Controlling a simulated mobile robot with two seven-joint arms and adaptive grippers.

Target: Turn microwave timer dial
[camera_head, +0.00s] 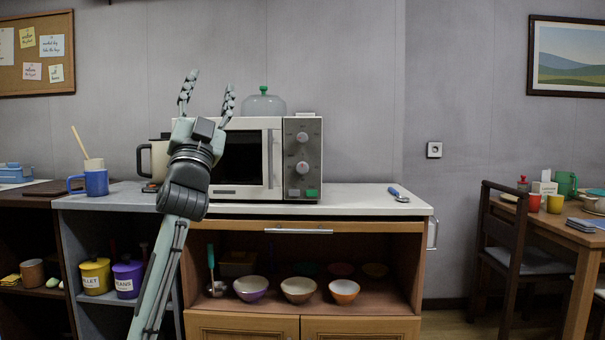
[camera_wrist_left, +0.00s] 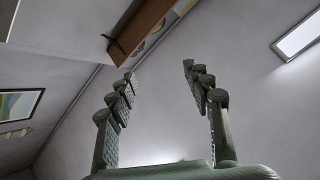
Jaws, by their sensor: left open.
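The microwave (camera_head: 272,158) stands on the white counter, its door shut. Its grey control panel at the right side carries two round dials, an upper dial (camera_head: 302,137) and a lower dial (camera_head: 303,167). Small buttons, one green, sit below them. My left gripper (camera_head: 207,92) is raised in front of the microwave's left part, fingers pointing up, spread and empty. It is left of the dials and apart from them. In the left wrist view the open fingers (camera_wrist_left: 160,78) show only wall and ceiling between them. My right gripper is not in view.
A glass dome with a green knob (camera_head: 264,102) sits on top of the microwave. A kettle (camera_head: 154,160) and a blue mug (camera_head: 95,182) stand to its left. A blue-handled utensil (camera_head: 398,194) lies on the counter at right. The counter (camera_head: 360,197) is otherwise clear there.

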